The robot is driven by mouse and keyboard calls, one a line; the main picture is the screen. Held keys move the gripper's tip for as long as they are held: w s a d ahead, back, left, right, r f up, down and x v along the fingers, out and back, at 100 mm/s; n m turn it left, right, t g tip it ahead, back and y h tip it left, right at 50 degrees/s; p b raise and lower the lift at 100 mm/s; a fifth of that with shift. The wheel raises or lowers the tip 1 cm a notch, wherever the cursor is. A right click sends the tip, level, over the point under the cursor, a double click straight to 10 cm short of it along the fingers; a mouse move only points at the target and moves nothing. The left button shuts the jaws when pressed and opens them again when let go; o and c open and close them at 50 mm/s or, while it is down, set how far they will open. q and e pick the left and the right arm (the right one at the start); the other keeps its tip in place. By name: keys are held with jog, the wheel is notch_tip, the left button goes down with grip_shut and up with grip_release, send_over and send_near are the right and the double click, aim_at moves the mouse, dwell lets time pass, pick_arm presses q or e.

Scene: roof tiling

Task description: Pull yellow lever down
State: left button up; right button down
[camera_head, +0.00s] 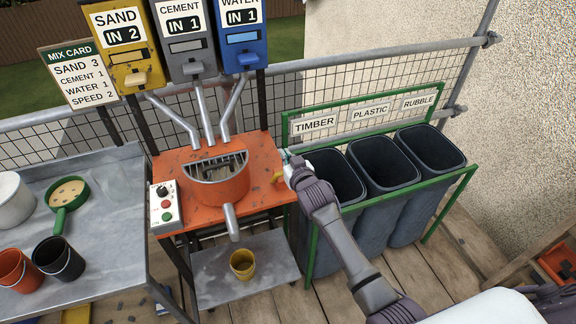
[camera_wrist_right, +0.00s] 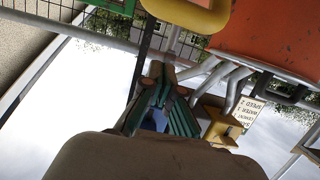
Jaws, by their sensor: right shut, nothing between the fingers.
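A yellow lever end (camera_head: 277,177) shows at the right side of the orange mixer (camera_head: 218,180), partly hidden by my right arm. A rounded yellow piece, probably this lever, shows large at the top of the right wrist view (camera_wrist_right: 192,14). My right gripper (camera_head: 286,156) is just above and right of the lever in the head view. In the wrist view its fingers (camera_wrist_right: 166,84) are shut and empty, apart from the yellow piece in the picture. Whether they touch it cannot be told. The yellow sand dispenser (camera_head: 121,50) has a pale yellow tab low on its front. My left gripper is out of view.
Green-framed bins (camera_head: 376,160) stand close right of the arm. A control box (camera_head: 166,207) is on the mixer's left. Cement (camera_head: 184,44) and water (camera_head: 238,38) dispensers stand behind. A yellow bucket (camera_head: 242,264) is below the spout. A grey table (camera_head: 110,185) holds buckets.

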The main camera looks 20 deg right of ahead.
jog(key=f, duration=0.1)
jog(key=f+p, duration=0.1)
jog(key=shift+s+f, duration=0.25)
jog(key=shift+f, duration=0.05)
jog(key=shift+s+f, duration=0.35)
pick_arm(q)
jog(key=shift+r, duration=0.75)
pick_arm(e)
jog(key=shift+f, duration=0.15)
pick_arm(q)
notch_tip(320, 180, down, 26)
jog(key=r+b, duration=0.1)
jog(key=b, duration=2.4)
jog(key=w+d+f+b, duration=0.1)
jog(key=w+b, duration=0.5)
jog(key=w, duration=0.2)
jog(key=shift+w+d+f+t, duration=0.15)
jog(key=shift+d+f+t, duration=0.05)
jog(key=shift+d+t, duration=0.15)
pick_arm(e)
jog(key=s+f+t, duration=0.7)
jog(key=f+t, duration=0.3)
jog(key=f, duration=0.1)
jog(key=shift+s+d, duration=0.15)
jog(key=shift+s, duration=0.15)
